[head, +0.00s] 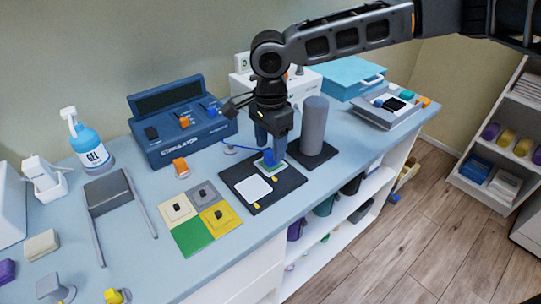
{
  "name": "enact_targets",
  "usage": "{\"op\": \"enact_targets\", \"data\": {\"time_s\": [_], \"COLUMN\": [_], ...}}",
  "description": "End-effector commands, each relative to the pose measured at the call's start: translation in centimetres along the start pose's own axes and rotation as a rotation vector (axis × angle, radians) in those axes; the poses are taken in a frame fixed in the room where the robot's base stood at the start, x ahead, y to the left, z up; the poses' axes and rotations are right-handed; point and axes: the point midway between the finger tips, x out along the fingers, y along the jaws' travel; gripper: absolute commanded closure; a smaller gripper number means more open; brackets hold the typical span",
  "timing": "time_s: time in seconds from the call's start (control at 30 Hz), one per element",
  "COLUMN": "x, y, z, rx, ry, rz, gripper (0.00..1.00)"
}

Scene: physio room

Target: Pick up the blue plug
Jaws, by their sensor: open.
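The blue plug (269,159) appears as a small blue piece at the end of a thin blue lead (240,148), low beside a white-and-green pad on a dark tray (234,180). My gripper (271,146) points down right over it with its jaws open. One finger is left of the other, and the fingers hide part of the plug. I cannot tell whether either finger touches it. A blue stimulator box (178,147) stands behind to the left, with orange and blue pieces on its front.
A grey cylinder (314,125) stands close to the right of my gripper. An orange plug (180,166) lies before the stimulator. Coloured square pads (192,236), a grey stand (108,192) and a gel bottle (88,145) are left. The counter's front edge is near.

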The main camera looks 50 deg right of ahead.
Motion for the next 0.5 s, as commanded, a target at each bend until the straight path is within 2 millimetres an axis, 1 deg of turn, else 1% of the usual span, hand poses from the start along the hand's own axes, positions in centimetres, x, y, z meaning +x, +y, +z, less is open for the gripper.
{"op": "enact_targets", "data": {"time_s": [0.1,0.2,0.3,0.5], "x": [1.7,2.7,3.2,3.2], "y": [-0.1,-0.1,-0.1,-0.1], "z": [-0.2,-0.2,-0.2,-0.2], "rx": [0.000,-0.001,-0.001,-0.001], "ry": [0.001,0.000,0.000,-0.001], "rz": [0.001,0.000,-0.001,-0.001], "gripper": [0.43,0.43,0.43,0.43]}}
